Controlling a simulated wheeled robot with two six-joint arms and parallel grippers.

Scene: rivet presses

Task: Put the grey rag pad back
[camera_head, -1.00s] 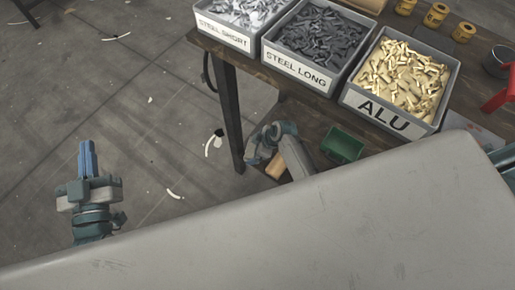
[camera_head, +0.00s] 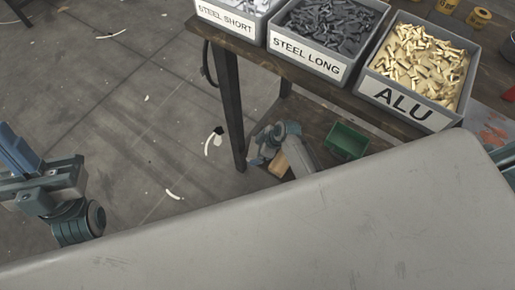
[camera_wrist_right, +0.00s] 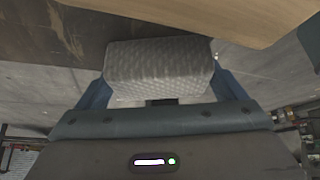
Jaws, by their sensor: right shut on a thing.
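The grey rag pad (camera_wrist_right: 155,68), pale with a quilted pattern, sits between the two blue fingers of my right gripper (camera_wrist_right: 158,85) in the right wrist view. The fingers press on its two sides. The pad cannot be made out there.
In the right wrist view a pale wooden board (camera_wrist_right: 245,18) is close at top right and a dark brown surface (camera_wrist_right: 60,35) at top left. The head view shows a workbench (camera_head: 290,70) with STEEL SHORT, STEEL LONG and ALU bins (camera_head: 405,105). A green bin (camera_head: 347,140) is below.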

